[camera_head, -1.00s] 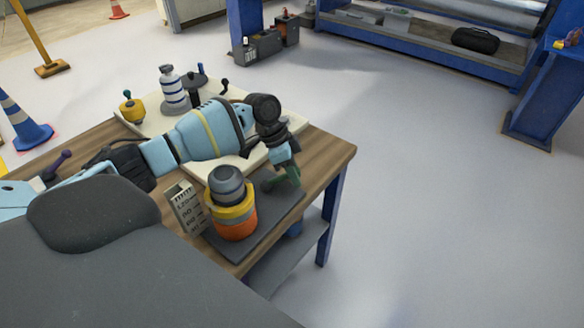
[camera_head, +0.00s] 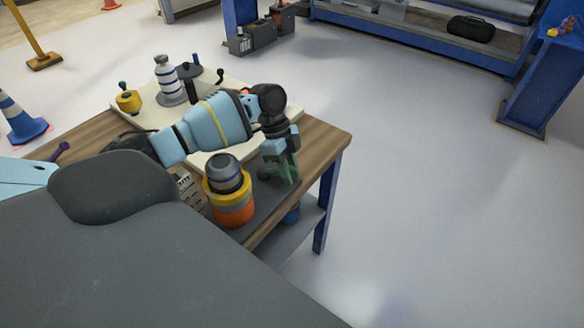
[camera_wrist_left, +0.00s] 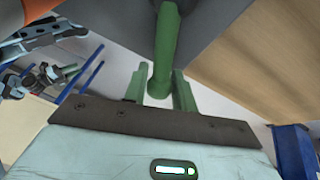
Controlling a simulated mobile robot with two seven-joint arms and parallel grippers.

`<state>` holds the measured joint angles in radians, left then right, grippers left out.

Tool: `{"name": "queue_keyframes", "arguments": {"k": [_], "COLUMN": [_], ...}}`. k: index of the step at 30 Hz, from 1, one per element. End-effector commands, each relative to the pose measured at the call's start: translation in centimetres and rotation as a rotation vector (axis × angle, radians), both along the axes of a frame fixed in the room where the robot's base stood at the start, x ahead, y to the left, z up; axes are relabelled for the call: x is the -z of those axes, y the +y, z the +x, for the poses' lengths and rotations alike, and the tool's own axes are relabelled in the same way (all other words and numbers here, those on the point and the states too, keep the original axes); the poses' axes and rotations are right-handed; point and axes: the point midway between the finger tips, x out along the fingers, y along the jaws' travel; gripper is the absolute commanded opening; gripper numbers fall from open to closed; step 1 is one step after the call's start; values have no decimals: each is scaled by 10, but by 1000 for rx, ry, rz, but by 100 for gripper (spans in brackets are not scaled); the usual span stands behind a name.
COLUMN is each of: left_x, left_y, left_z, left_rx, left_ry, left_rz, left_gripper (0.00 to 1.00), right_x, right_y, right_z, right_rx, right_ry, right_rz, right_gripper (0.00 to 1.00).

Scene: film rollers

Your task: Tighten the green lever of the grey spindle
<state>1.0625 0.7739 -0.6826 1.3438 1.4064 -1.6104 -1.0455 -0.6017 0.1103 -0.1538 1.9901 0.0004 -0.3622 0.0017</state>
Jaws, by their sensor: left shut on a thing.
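My left gripper (camera_head: 279,172) is at the right end of the table, pointing down over a dark mat (camera_head: 262,212), right of an orange and yellow roller with a grey top (camera_head: 229,190). In the left wrist view a green lever (camera_wrist_left: 165,45) runs down between the two green fingers of the gripper (camera_wrist_left: 160,92). The gripper is shut on it. The lever's far end lies against a dark grey surface at the top. I cannot tell the grey spindle's body apart there. My right gripper is not in view.
On a cream board (camera_head: 205,158) stand a grey and white striped spindle (camera_head: 169,80), a dark spindle (camera_head: 191,85) and a yellow piece with a green knob (camera_head: 128,101). A scale block (camera_head: 187,187) is left of the roller. The floor right of the table is clear.

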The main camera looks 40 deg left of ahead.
Motion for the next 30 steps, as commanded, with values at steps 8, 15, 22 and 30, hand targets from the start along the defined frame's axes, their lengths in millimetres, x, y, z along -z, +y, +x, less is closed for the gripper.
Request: {"name": "queue_keyframes", "arguments": {"k": [8,15,22,30], "left_x": [0,0,-1,-28], "left_y": [-1,0,0,13], "left_z": [0,0,0,4], "left_rx": [1,0,-1,-2], "left_ry": [0,0,0,-2], "left_rz": [-1,-1,-1,1], "left_gripper": [0,47,47,47], "right_x": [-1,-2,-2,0], "right_y": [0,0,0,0], "right_z": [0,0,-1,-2], "right_rx": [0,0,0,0], "right_ry": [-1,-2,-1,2], "right_rz": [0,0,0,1], "right_gripper": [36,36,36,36]}}
